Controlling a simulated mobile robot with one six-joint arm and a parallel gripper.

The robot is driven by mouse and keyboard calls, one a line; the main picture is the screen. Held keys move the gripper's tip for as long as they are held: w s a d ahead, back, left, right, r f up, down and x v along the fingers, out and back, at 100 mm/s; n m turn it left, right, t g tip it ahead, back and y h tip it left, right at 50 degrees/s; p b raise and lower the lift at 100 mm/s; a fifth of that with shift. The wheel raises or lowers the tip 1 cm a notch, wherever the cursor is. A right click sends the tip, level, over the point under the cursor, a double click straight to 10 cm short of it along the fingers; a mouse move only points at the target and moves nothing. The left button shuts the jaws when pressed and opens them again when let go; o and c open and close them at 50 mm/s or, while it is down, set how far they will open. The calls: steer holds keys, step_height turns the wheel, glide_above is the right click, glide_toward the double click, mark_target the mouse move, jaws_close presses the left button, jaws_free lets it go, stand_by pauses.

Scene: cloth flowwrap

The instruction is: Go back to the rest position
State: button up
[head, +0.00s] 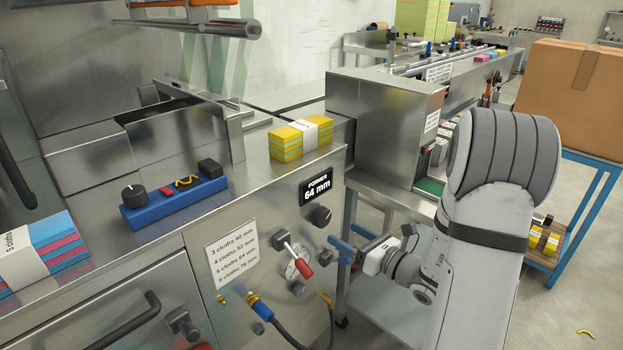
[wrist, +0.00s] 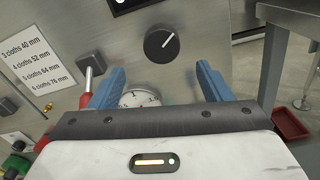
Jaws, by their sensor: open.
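My gripper (head: 352,244) is at the front of the steel machine, right of the red-handled lever (head: 297,258). Its two blue fingers are apart with nothing between them; the wrist view shows the same open gripper (wrist: 159,85). Beyond the fingers in the wrist view are a round gauge (wrist: 140,97) and a black knob (wrist: 161,45) on the steel panel. I cannot tell whether a finger touches the panel. The former display (head: 316,186) reads 64 mm. A banded stack of yellow and green cloths (head: 300,138) lies on the machine top.
A blue control box (head: 174,203) and a blue and pink cloth stack (head: 40,247) sit on the machine at left. A label (head: 232,253) lists cloth counts. A cardboard box (head: 572,95) stands on a blue-framed table at right. Hoses (head: 284,327) hang below the lever.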

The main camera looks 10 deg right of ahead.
steer(key=s+a+r+n+g+y+p, duration=0.1)
steer(key=s+a+r+n+g+p, duration=0.9)
steer(key=s+a+n+g, duration=0.5)
steer(key=s+d+r+n+t+h+p, duration=0.3)
steer(key=s+d+r+n+h+p, duration=0.4)
steer(key=d+r+n+h, duration=0.3)
step_height(320, 180, up, 3)
steer(key=n+h, duration=0.1)
steer(key=n, duration=0.5)
steer(key=shift+d+h, duration=0.2)
steer(key=shift+h, duration=0.1)
steer(key=shift+s, duration=0.1)
steer(key=shift+c, duration=0.2)
